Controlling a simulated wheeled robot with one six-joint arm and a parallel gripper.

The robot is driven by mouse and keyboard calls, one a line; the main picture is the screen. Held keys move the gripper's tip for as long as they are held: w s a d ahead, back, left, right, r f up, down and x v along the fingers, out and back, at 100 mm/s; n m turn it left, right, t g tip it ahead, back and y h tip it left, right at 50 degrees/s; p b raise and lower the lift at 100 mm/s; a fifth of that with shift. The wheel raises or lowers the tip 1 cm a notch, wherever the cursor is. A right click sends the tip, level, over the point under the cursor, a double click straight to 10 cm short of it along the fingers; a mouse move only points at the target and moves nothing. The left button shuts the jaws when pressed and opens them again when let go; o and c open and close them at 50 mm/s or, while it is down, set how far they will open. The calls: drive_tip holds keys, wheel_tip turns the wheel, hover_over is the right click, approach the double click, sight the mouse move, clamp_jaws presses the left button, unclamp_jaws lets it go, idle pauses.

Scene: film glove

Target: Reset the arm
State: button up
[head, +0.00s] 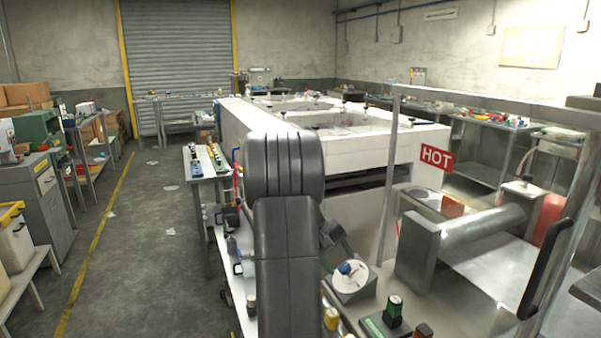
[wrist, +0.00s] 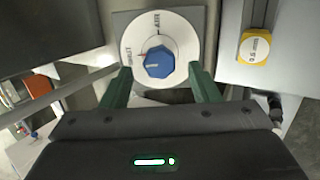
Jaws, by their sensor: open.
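My gripper (wrist: 160,88) shows in the wrist view with its two green fingers apart, open and empty. Just beyond the fingertips, a blue knob (wrist: 160,63) sits on a round white dial (wrist: 188,38) with printed markings. The fingers lie to either side of the knob's lower part in the picture; I cannot tell whether they touch the dial. In the head view my dark arm stands in the middle, and the white dial (head: 350,279) with its blue knob (head: 345,268) is just right of it.
A green-and-black button block (head: 394,308) and a yellow piece (head: 331,319) lie near the dial. A long white machine (head: 345,146) stands behind. The floor (head: 150,240) at left is mostly clear.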

drive_tip(key=shift+x, duration=1.05)
drive_tip(key=shift+r+m, duration=0.1)
drive_tip(key=shift+m, duration=0.4)
drive_tip(key=shift+a+r+m+b, duration=0.1)
drive_tip(key=shift+m+b, duration=0.4)
drive_tip(key=shift+m, duration=0.5)
drive_tip(key=m+y+b, duration=0.1)
drive_tip(key=m, duration=0.4)
drive_tip(key=shift+r, duration=0.1)
drive_tip(key=m, duration=0.2)
drive_tip(key=m+b, duration=0.2)
drive_tip(key=m, duration=0.1)
drive_tip(key=shift+s+d+m+y, duration=0.1)
drive_tip(key=shift+d+m+y, duration=0.2)
drive_tip(key=shift+y, duration=0.1)
drive_tip(key=m+b, duration=0.1)
drive_tip(key=m, duration=0.3)
drive_tip(key=shift+s+t, duration=0.1)
drive_tip(key=shift+t, duration=0.3)
drive_tip(key=shift+r, duration=0.1)
